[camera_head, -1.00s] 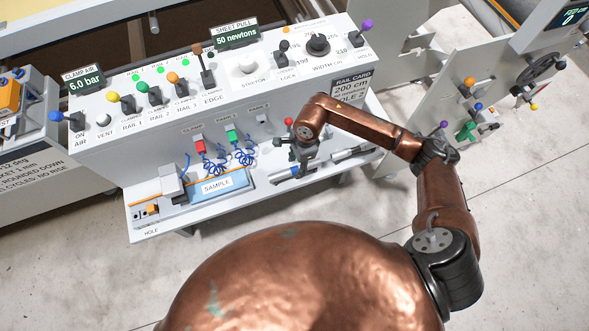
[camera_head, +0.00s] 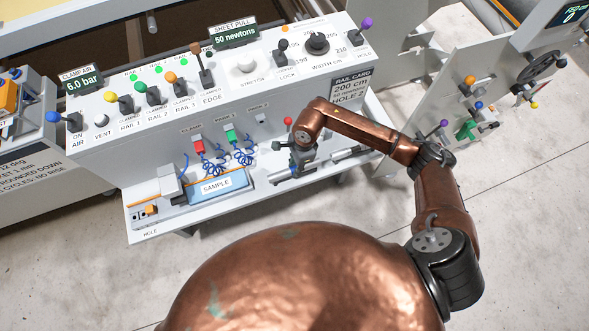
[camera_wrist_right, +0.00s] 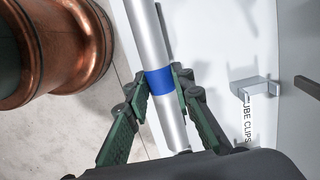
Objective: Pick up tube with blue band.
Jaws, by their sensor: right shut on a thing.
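The tube with the blue band is a slim silver tube (camera_wrist_right: 149,35) that runs from the top to the bottom of the right wrist view. Its blue band (camera_wrist_right: 160,81) sits right at my fingertips. My right gripper (camera_wrist_right: 161,88) is shut on the tube, with one green-padded finger on each side at the band. In the head view, my right gripper (camera_head: 298,164) is low at the front shelf of the console, and its hand and arm cover part of the tube. I cannot tell whether the tube still touches the shelf. My left gripper is not in view.
A bracket (camera_wrist_right: 252,88) with a tube clips label stands beside the tube. Another silver tube (camera_head: 350,153) lies right of my gripper on the shelf. A blue sample pad (camera_head: 217,187) and coiled blue cords (camera_head: 243,156) are to the left. The console (camera_head: 140,120) rises behind.

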